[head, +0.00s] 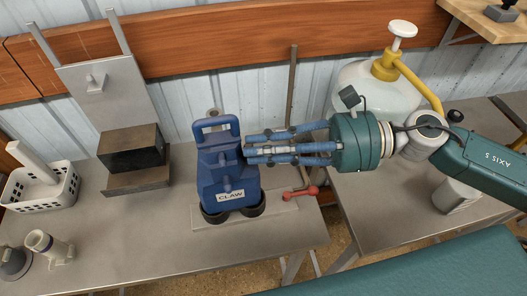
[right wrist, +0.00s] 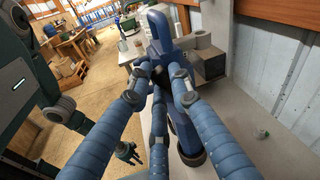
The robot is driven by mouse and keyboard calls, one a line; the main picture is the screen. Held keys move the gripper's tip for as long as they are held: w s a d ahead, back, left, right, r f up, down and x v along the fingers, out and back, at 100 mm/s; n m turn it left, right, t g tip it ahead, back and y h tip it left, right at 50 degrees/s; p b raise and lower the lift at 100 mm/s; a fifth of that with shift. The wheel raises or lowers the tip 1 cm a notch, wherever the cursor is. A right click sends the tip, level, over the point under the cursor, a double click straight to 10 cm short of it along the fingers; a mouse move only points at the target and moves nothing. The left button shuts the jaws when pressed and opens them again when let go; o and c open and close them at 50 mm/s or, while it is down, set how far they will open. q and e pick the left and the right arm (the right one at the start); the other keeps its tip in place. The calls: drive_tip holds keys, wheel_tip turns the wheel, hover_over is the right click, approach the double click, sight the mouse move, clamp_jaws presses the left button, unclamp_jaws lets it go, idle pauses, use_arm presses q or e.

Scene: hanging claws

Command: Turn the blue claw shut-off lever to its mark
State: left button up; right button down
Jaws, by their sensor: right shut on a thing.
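The blue claw unit (head: 222,165), labelled CLAW, stands upright on a pale base plate on the bench. My right gripper (head: 250,151) comes in from the right, and its blue fingers are closed at the unit's right side. In the right wrist view the fingers (right wrist: 157,78) converge against the blue body (right wrist: 160,30). They are shut on the lever, which is mostly hidden among them. I cannot make out its mark or the lever's exact angle. My left gripper does not show in the head view.
A red-handled clamp (head: 300,193) is at the bench's right edge, close below my right fingers. A large pump bottle (head: 375,88) stands behind my right wrist. A white basket (head: 42,187) and a white cup (head: 46,246) are at left.

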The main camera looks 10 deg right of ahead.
drive_tip(key=shift+w+r+m, duration=0.2)
drive_tip(key=shift+w+m, duration=0.05)
drive_tip(key=shift+m, duration=0.25)
drive_tip(key=c, duration=1.6)
unclamp_jaws()
drive_tip(key=shift+d, duration=0.15)
drive_tip(key=v, duration=1.1)
drive_tip(key=shift+d+r, duration=0.15)
drive_tip(key=shift+d, duration=0.25)
